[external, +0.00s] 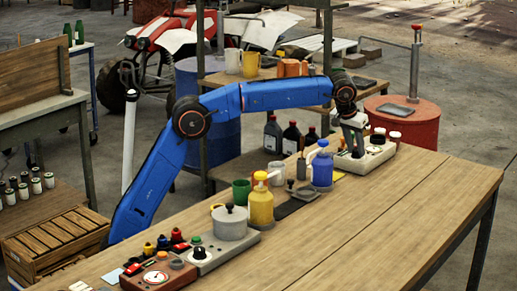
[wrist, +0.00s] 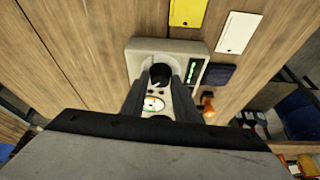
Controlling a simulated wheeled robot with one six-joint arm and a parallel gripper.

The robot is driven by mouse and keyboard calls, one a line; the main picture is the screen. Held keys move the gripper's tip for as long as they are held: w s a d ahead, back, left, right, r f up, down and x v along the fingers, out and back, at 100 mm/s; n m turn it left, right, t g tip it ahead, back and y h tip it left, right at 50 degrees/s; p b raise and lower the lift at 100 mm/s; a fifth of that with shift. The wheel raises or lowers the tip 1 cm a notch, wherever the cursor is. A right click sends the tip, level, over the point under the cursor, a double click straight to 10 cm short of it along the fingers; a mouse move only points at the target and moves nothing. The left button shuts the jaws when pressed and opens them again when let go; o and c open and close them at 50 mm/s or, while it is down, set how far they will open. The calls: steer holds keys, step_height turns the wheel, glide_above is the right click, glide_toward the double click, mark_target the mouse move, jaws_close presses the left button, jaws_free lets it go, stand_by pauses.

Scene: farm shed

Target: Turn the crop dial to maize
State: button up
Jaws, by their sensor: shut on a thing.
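A cream control box (external: 376,160) sits at the far end of the wooden table; it also shows in the wrist view (wrist: 140,50). I cannot read any crop labels. My gripper (external: 357,153) reaches down over the box. In the wrist view its two fingers (wrist: 160,68) are shut on the knob, one on each side. The fingers and palm hide part of the panel, and the knob's pointer is not clear.
In the wrist view a yellow card (wrist: 187,12), a white card (wrist: 238,32) and a dark pad (wrist: 220,76) lie near the box. A blue container (external: 322,171) and yellow bottle (external: 260,207) stand nearer. The table's right side is clear.

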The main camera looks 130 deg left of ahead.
steer(key=shift+w+n+g, duration=0.15)
steer(key=shift+n+g, duration=0.55)
steer(key=shift+n, duration=1.1)
steer(key=o, duration=1)
steer(key=shift+o, duration=0.2)
steer(key=v, duration=1.7)
steer(key=shift+w+r, duration=0.2)
steer(key=shift+r, duration=0.05)
steer(key=shift+a, duration=0.1)
